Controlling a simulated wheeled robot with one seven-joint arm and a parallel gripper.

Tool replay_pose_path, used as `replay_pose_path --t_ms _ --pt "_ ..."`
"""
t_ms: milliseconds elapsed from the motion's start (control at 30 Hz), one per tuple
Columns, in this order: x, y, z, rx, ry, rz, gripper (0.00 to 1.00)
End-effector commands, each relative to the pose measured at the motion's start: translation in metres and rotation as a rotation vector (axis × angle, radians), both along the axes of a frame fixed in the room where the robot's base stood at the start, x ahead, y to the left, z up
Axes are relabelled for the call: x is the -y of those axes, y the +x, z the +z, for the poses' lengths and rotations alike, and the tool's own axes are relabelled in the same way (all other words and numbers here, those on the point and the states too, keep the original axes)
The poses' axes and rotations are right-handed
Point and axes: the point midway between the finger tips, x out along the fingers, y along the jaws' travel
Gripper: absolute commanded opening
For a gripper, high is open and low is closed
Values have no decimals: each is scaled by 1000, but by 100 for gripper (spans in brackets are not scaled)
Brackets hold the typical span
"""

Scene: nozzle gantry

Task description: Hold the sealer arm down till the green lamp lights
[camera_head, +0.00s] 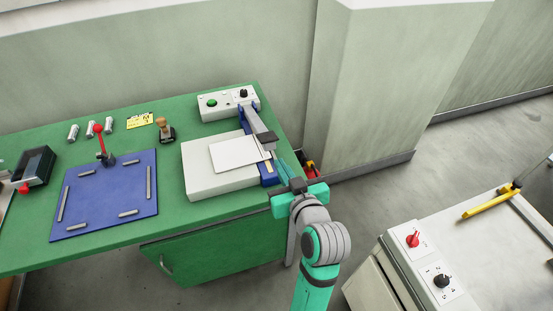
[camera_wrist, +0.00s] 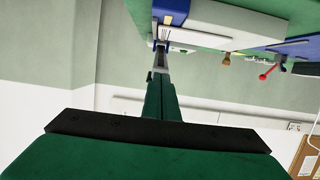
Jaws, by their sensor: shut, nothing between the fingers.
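The sealer stands at the right end of the green bench in the head view, with a white bed (camera_head: 200,178) and a blue strip (camera_head: 268,174) along its right side. Its grey sealer arm (camera_head: 254,118) carries a dark pad (camera_head: 267,138) and slants above the strip. A flat white piece (camera_head: 236,153) lies on the bed, partly under the arm. The green lamp (camera_head: 212,103) is on the white control box (camera_head: 229,104) behind; I cannot tell whether it is lit. My gripper (camera_head: 279,160) is shut and empty, just right of the sealer. Its shut fingers also show in the wrist view (camera_wrist: 160,72).
A blue board (camera_head: 110,200) with grey bars and a red-knobbed lever (camera_head: 98,130) lies left. A wooden-handled stamp (camera_head: 163,126), yellow note (camera_head: 139,121) and silver cylinders stand behind. A pale wall pillar (camera_head: 375,90) rises right of the bench. A white cabinet (camera_head: 400,275) stands front right.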

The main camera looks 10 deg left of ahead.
Motion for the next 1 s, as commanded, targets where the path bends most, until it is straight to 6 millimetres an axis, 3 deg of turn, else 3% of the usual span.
replay_pose_path --t_ms 233,800,1000 --pt "10 -17 5 1 0 -1 0" --pt "10 -18 5 2 1 0 0" --pt "9 -23 -13 -11 52 -46 0"
